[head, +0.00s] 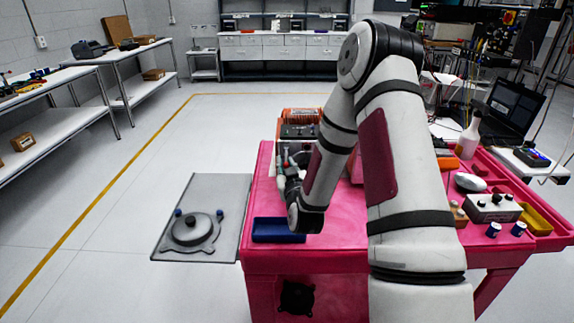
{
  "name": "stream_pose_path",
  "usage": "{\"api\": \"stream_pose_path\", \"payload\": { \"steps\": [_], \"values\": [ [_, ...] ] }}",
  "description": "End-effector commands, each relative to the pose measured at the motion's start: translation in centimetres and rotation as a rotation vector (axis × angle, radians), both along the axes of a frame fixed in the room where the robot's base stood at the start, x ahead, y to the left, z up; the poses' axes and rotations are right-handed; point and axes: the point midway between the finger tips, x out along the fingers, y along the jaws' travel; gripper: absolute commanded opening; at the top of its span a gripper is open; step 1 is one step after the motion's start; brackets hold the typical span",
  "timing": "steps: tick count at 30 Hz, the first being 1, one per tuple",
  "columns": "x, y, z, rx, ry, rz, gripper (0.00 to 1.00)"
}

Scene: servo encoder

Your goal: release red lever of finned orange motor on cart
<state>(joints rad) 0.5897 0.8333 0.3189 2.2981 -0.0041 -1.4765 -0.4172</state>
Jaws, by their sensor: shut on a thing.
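The finned orange motor (300,114) sits at the far left end of the pink cart (345,232), with a dark block on its near side. My arm reaches over the cart and bends back, so its wrist is low in front of the motor. My gripper (284,162) is at the near left side of the motor, small and partly hidden by my own wrist. It is shut on what appears to be the red lever, of which only a small reddish patch shows; the lever's exact angle cannot be told.
A blue tray (278,232) lies at the cart's near left edge. A grey plate with a round flanged part (192,229) is left of the cart. A control box (493,208), yellow tray (536,219), spray bottle (468,138) and laptop (512,108) are on the right. The left floor is clear.

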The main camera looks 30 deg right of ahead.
Motion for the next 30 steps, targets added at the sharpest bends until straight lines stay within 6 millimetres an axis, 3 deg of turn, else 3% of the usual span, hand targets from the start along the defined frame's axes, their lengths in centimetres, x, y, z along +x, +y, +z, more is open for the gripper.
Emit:
{"api": "stream_pose_path", "payload": {
  "steps": [14, 30],
  "values": [
    [-0.5, 0.4, 2.8, 0.180, 0.291, 0.004, 0.00],
    [0.1, 0.3, 4.6, 0.394, 0.641, 0.005, 0.00]
  ]
}}
